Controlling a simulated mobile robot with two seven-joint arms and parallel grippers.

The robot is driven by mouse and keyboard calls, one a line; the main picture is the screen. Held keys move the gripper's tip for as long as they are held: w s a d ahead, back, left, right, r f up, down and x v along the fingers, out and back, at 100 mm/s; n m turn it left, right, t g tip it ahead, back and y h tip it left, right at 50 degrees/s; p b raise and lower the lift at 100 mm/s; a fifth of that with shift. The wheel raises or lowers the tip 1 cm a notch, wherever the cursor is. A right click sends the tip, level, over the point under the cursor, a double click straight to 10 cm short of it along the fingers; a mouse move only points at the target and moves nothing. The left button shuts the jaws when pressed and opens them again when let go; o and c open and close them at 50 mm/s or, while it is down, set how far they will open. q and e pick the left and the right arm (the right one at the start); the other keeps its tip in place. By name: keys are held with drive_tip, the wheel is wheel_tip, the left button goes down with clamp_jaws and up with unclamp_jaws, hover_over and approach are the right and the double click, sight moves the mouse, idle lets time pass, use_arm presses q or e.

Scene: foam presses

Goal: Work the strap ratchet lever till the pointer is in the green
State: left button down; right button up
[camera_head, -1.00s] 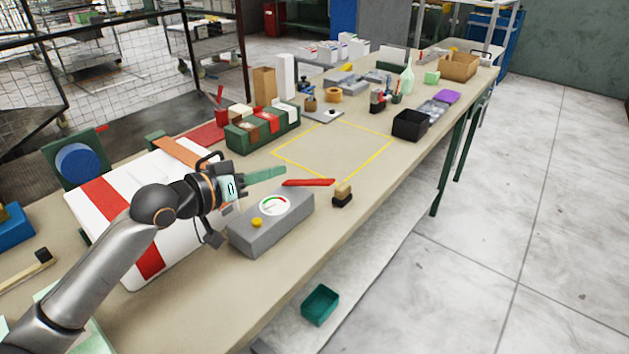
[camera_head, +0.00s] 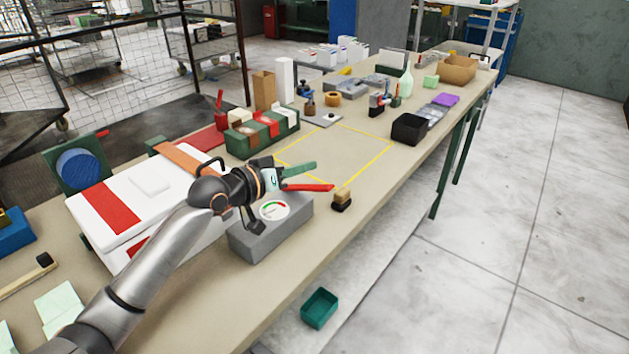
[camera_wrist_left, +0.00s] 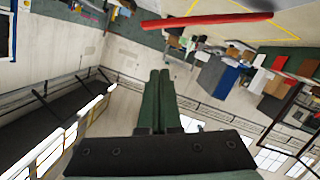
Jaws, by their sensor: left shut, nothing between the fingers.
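A grey ratchet box (camera_head: 265,240) stands near the front edge of the bench. Its round white dial (camera_head: 274,210) has coloured bands; the pointer is too small to read. A red lever (camera_head: 308,187) sticks out to the right at the back of the box. It also crosses the top of the left wrist view (camera_wrist_left: 205,20). My left gripper (camera_head: 302,168) is above the box, its green fingers shut and empty, just behind the lever and pointing right. In the left wrist view the fingers (camera_wrist_left: 158,100) lie together, apart from the lever in the picture. My right gripper is not in view.
A white case with red stripes (camera_head: 110,205) stands left of the box. A small brush (camera_head: 342,200) stands just right of the lever. A yellow-outlined area (camera_head: 335,155) behind is clear. A green bin (camera_head: 262,135) and a black bin (camera_head: 409,128) stand farther back.

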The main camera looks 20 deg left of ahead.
sight(306, 188)
use_arm(q)
drive_tip(key=f, duration=0.1)
drive_tip(key=d+f, duration=0.2)
drive_tip(key=f, duration=0.1)
drive_tip(key=shift+w+d, duration=0.1)
drive_tip(key=shift+w, duration=0.2)
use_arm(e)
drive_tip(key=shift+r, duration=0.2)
